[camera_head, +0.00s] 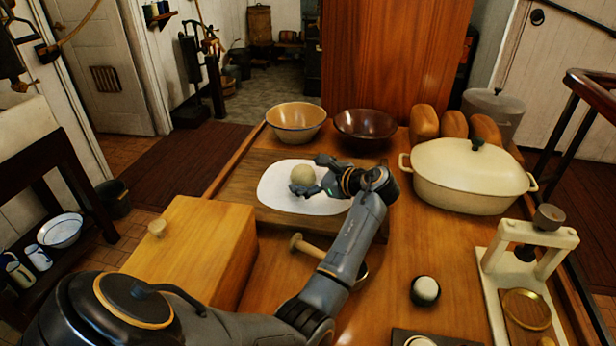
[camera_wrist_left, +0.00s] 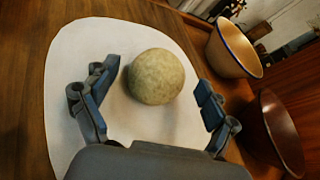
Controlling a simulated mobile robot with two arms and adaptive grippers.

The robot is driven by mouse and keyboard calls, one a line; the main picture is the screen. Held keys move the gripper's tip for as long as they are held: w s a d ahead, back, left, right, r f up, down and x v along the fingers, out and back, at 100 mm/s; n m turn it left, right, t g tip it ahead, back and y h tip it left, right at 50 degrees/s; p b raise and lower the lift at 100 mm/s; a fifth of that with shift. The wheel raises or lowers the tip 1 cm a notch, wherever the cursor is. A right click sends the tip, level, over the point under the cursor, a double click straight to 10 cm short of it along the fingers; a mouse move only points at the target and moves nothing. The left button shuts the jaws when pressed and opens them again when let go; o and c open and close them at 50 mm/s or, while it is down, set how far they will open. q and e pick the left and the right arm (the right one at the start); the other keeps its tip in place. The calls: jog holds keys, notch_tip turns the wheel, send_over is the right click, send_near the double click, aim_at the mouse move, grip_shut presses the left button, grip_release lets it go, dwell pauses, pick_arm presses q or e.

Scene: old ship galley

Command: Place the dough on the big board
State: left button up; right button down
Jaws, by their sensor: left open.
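The dough (camera_head: 303,174) is a pale beige ball on a white sheet (camera_head: 279,194) that lies on the big wooden board (camera_head: 234,170). My left gripper (camera_head: 311,176) reaches in from the right side of the ball. In the left wrist view the dough (camera_wrist_left: 156,77) sits between the spread fingers of my left gripper (camera_wrist_left: 152,100), with a gap on both sides. The gripper is open. The white sheet (camera_wrist_left: 75,60) shows under the ball there too. My right gripper is not seen.
A cream bowl (camera_head: 296,121) and a dark brown bowl (camera_head: 364,128) stand behind the board. A lidded cream pot (camera_head: 468,177) and several loaves (camera_head: 454,125) are at right. A wooden box (camera_head: 195,250) stands at front left; a mallet (camera_head: 306,246) lies before the board.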

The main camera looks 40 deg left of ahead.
pick_arm(q)
jog(key=v, duration=1.2)
jog(key=shift+s, duration=0.1)
